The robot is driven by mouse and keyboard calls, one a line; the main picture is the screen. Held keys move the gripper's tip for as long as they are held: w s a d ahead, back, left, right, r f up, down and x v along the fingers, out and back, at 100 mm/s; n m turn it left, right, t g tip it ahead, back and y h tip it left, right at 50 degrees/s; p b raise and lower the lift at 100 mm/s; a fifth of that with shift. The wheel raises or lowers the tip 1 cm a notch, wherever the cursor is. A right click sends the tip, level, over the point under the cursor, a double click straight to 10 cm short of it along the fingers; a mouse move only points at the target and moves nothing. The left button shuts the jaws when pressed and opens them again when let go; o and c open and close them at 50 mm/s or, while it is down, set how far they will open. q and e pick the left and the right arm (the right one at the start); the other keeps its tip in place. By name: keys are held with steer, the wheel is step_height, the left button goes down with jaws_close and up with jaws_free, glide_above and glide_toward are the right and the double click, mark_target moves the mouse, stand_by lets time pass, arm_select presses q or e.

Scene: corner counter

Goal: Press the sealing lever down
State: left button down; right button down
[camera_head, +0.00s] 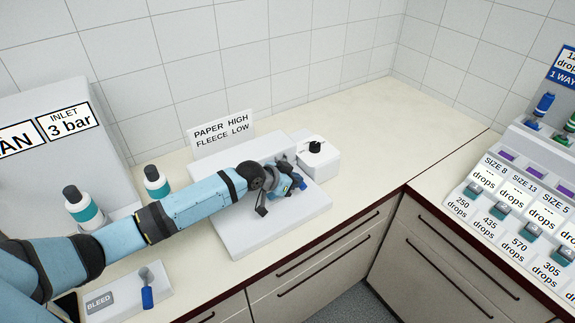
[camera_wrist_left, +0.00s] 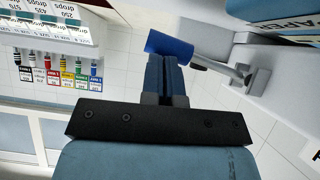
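The sealing lever has a blue cylindrical handle (camera_head: 300,182) on a grey metal arm, at the right part of the white sealer (camera_head: 245,228). In the left wrist view the blue handle (camera_wrist_left: 169,45) lies across the tips of my left gripper, and its grey arm runs right to a bracket. My left gripper (camera_head: 288,187) reaches over the sealer to the lever. In the left wrist view its dark blue fingers (camera_wrist_left: 164,62) are together, with nothing visible between them. I cannot tell if they touch the handle. My right gripper is not in view.
A "PAPER HIGH FLEECE LOW" sign (camera_head: 222,133) stands behind the sealer. A white box with a black knob (camera_head: 315,147) stands close on its right. A bleed panel with a blue-handled lever (camera_head: 147,296) lies at front left. Counter to the back right (camera_head: 360,115) is clear.

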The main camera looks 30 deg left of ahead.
arm_select(q)
steer(key=shift+d+f, duration=0.1)
steer(key=shift+f, duration=0.65)
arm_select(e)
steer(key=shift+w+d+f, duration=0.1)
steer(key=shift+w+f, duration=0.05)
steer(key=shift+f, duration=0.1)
arm_select(q)
steer(key=shift+d, duration=0.1)
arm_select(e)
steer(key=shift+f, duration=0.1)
